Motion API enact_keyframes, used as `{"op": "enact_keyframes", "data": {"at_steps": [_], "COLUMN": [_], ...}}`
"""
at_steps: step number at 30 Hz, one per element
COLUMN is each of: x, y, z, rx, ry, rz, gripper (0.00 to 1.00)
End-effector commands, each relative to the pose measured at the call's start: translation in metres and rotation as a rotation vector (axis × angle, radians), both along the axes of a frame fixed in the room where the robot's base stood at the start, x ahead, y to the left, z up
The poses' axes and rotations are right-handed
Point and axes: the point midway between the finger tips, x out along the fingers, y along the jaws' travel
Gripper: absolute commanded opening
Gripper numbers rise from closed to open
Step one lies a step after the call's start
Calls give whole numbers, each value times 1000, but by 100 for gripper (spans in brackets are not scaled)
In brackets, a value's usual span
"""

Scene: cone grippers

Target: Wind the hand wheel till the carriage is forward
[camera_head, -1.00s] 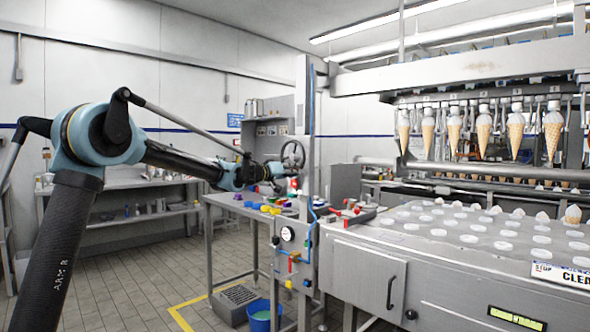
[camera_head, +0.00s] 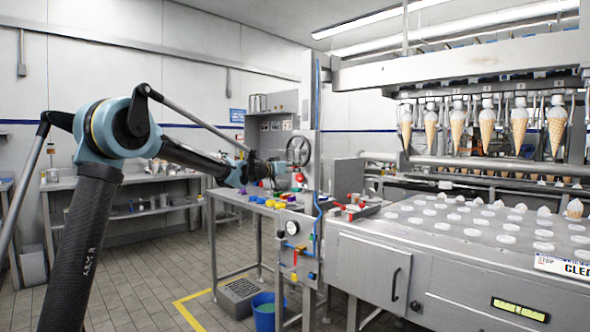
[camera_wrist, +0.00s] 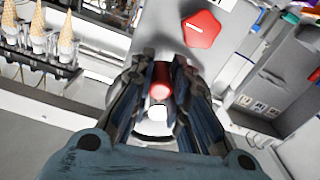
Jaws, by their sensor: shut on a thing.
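The dark, spoked hand wheel (camera_head: 299,150) is on the grey upright post in the head view. My gripper (camera_head: 283,168) is at the wheel's lower left side. In the wrist view my gripper (camera_wrist: 158,90) is shut around a red cylindrical grip (camera_wrist: 160,80), which looks like the wheel's handle. A pale round part shows beneath it. The wheel's rim is mostly hidden there. The overhead carriage carries a row of cones (camera_head: 487,125) in holders, at the right of the head view. How far forward it stands I cannot tell.
A red knob (camera_head: 299,178) is on the post below the wheel. A table (camera_head: 232,200) with coloured parts stands behind. A blue bucket (camera_head: 264,311) is on the floor. The steel machine top (camera_head: 400,232) with white discs fills the right.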

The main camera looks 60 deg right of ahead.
Motion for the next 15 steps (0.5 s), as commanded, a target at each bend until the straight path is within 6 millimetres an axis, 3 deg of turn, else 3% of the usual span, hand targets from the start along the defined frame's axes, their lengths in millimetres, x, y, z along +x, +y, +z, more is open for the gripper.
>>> {"op": "enact_keyframes", "data": {"at_steps": [4,5,7,15], "x": [4,4,4,3], "y": [-2,-2,-2,-1], "z": [1,1,1,1], "rx": [0,0,0,1], "ry": [3,3,3,2], "rz": [7,8,8,5], "gripper": [0,23,38,38]}}
